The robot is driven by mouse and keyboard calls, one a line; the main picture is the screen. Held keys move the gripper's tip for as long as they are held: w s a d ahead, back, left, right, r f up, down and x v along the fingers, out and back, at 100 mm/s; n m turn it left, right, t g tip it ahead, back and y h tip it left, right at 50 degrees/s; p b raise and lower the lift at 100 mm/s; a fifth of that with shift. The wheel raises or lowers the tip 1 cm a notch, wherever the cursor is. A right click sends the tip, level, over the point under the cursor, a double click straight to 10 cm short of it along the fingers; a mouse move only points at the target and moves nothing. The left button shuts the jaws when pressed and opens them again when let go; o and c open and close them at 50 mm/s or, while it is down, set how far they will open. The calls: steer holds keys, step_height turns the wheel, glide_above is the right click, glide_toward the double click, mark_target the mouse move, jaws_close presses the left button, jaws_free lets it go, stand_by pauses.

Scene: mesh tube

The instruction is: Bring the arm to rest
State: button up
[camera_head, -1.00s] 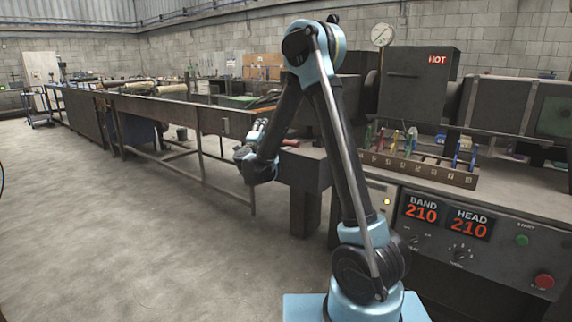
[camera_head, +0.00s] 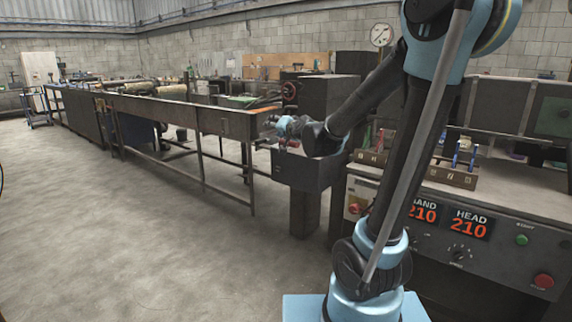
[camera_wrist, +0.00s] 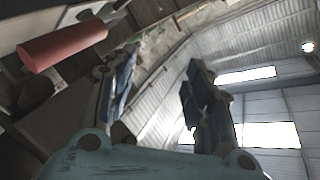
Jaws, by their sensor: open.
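My gripper (camera_head: 274,130) is near the dark machine block at the right end of the long trough, in the head view. It points left and looks small there. In the wrist view my gripper (camera_wrist: 160,90) shows two blue-grey fingers spread apart with nothing between them. Behind the fingers are the grey wall and bright roof windows. My arm bends upward from its light-blue base and reaches over to the left. Whether the gripper touches the block cannot be told from the head view.
A red cylindrical handle (camera_wrist: 62,45) lies close to the left finger in the wrist view. A control panel (camera_head: 470,235) reads 210, with a tool rack (camera_head: 452,176) above it. A long metal trough (camera_head: 180,112) runs left. The floor (camera_head: 130,250) at the left is clear.

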steer(key=s+d+f+n+g+h, duration=0.1)
steer(key=s+d+f+g+h, duration=0.1)
steer(key=s+d+f+g, duration=0.2)
steer(key=s+d+f+n+g+h, duration=0.1)
steer(key=s+d+f+g, duration=0.3)
steer(key=s+d+f, duration=0.7)
steer(key=s+d+f+n+g+h, duration=0.1)
steer(key=s+d+f+g+h, duration=0.3)
steer(key=s, duration=1.8)
steer(key=d+f, duration=0.3)
steer(key=f, duration=0.1)
steer(key=shift+d+f+n, duration=0.2)
steer(key=shift+d+n, duration=0.1)
steer(key=shift+d, duration=0.1)
